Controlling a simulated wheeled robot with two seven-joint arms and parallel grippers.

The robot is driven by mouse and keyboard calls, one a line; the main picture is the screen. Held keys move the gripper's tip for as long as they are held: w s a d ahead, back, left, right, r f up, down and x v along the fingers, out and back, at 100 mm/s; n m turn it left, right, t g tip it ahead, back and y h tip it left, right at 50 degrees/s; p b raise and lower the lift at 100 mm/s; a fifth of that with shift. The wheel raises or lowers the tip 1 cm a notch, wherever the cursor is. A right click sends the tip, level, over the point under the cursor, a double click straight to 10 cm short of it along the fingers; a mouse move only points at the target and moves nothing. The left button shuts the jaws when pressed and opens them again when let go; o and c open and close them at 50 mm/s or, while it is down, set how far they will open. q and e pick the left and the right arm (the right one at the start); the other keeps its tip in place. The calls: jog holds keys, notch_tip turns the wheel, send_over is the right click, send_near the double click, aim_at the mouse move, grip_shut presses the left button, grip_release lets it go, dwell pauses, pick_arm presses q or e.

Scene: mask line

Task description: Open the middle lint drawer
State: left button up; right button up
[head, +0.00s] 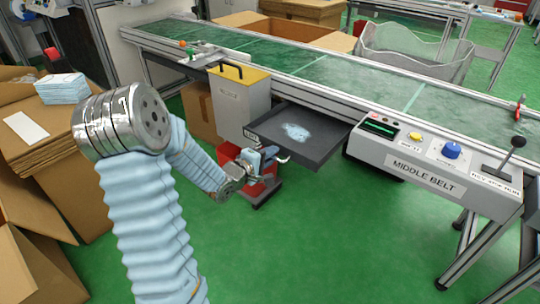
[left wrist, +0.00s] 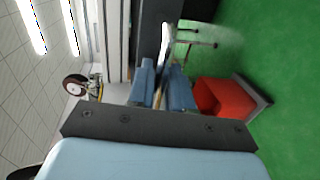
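The middle lint drawer (head: 300,138) is a dark grey tray under the conveyor, pulled out towards me. A pale blue-grey patch of lint (head: 295,131) lies in it, and a small label sits at its front left corner. My left gripper (head: 268,158) is at the drawer's front edge. In the left wrist view its two blue fingers (left wrist: 163,85) are close together on either side of the metal drawer handle (left wrist: 165,45), and look shut on it. The fingertips' exact contact is partly hidden. My right gripper is in neither view.
A "MIDDLE BELT" control box (head: 430,165) with knobs and a lever stands right of the drawer. A yellow-topped grey bin (head: 240,100) stands left of it, with a red bin (head: 228,155) below. Cardboard boxes (head: 45,160) fill the left side. Green floor (head: 340,240) is clear in front.

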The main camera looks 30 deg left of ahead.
pick_arm(q)
jog(key=shift+o, duration=0.7)
jog(key=shift+s, duration=0.2)
jog(key=b+v, duration=0.8)
jog(key=v, duration=0.5)
jog(key=shift+s, duration=0.2)
